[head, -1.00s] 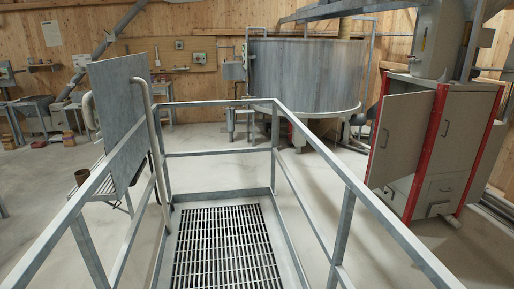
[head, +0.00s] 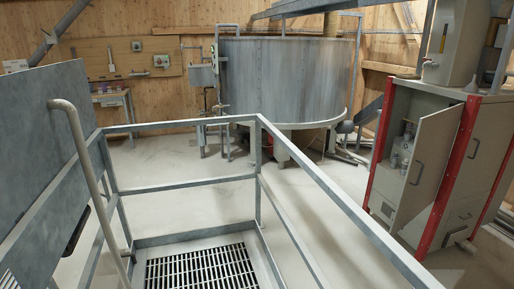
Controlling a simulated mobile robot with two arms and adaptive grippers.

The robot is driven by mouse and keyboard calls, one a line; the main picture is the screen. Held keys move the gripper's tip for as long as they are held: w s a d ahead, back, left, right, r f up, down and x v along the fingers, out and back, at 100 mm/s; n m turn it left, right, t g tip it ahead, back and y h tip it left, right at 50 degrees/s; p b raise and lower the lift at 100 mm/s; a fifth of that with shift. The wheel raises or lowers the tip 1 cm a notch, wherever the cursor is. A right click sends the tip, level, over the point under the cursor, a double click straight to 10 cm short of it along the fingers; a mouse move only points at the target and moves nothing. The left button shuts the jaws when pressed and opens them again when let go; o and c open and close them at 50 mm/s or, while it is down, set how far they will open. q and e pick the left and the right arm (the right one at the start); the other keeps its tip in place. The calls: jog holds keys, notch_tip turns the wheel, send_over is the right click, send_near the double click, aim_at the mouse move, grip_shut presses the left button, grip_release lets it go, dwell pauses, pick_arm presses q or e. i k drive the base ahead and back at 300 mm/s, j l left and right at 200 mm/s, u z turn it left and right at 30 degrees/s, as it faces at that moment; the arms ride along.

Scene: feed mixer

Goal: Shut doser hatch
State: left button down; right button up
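A tall cabinet with red corner posts (head: 447,175) stands at the right in the head view. Its grey front door (head: 430,165) with a bar handle stands open, and jars or bottles (head: 402,150) show on a shelf inside. A beige upper unit (head: 458,45) sits above the cabinet and is cut by the top edge. A dark area (head: 497,32) shows at its right side, but I cannot tell whether it is an opening. I cannot tell for sure which part is the doser hatch. Neither of my grippers is in view.
Metal railings (head: 185,183) surround a slatted grate (head: 200,268) in front of me. A grey upright panel (head: 45,165) and a curved handrail (head: 85,155) are close on the left. A large round metal tub (head: 285,80) stands behind. Pale floor is clear between the railing and cabinet.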

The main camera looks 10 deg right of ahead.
aim_at(436, 133)
jog(key=i+z, duration=0.3)
jog(key=z, duration=0.15)
jog(key=i+z, duration=0.3)
jog(key=z, duration=0.15)
jog(key=i+j+z, duration=0.15)
jog(key=i+z, duration=0.15)
jog(key=z, duration=0.15)
jog(key=i+j+z, duration=0.1)
jog(key=i, duration=0.25)
